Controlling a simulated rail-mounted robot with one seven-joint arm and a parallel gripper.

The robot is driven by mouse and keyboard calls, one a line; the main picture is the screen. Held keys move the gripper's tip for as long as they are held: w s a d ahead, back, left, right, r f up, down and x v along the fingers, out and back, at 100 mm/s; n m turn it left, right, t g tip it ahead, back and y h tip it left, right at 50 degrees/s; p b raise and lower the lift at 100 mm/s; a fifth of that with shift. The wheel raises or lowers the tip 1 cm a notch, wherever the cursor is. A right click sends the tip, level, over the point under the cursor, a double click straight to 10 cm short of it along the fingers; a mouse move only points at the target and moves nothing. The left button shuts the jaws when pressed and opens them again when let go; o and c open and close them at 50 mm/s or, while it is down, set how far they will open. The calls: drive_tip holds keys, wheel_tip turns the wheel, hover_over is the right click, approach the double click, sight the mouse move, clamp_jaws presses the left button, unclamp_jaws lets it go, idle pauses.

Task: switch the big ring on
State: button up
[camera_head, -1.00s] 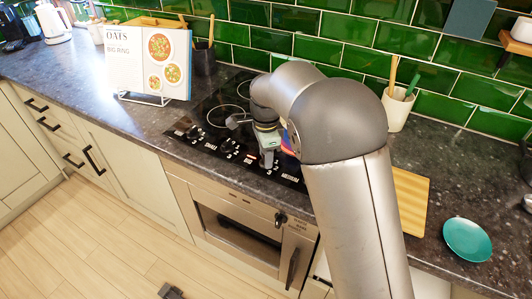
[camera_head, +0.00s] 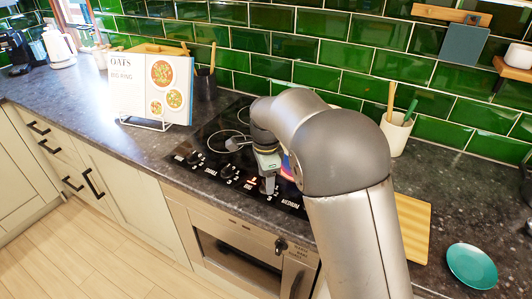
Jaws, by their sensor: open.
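My gripper (camera_head: 268,187) points down at the front strip, right of these knobs, between the labels that seem to read BIG and MEDIUM (camera_head: 290,203). It hides whatever knob is there, and I cannot tell whether it touches one. A red-purple glow (camera_head: 289,170) shows on the hob behind my gripper. The big ring itself is largely hidden by my arm.
An open recipe book (camera_head: 152,88) reading "BIG RING" stands left of the hob. A utensil cup (camera_head: 396,135), a wooden board (camera_head: 412,225) and a teal plate (camera_head: 471,266) are on the right. The oven (camera_head: 240,258) is below.

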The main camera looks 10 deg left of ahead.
wheel_tip(320, 180, up, 16)
drive_tip(key=shift+r, duration=0.15)
idle(0.3)
drive_tip(key=s+d+f+n, duration=0.1)
drive_tip(key=s+d+n, duration=0.25)
drive_tip(key=d, duration=0.55)
drive_tip(key=s+d+f+n, duration=0.2)
drive_tip(key=s+d, duration=0.3)
drive_tip(key=d, duration=0.3)
drive_tip(key=s+d+f+n, duration=0.3)
drive_tip(key=s+d+f, duration=0.2)
drive_tip(key=s, duration=0.4)
drive_tip(key=s+d+f+n, duration=0.4)
drive_tip(key=s+d+f, duration=0.1)
drive_tip(key=s, duration=0.4)
drive_tip(key=shift+s+d+f, duration=0.15)
drive_tip(key=shift+s+d, duration=0.15)
drive_tip(key=shift+d, duration=0.05)
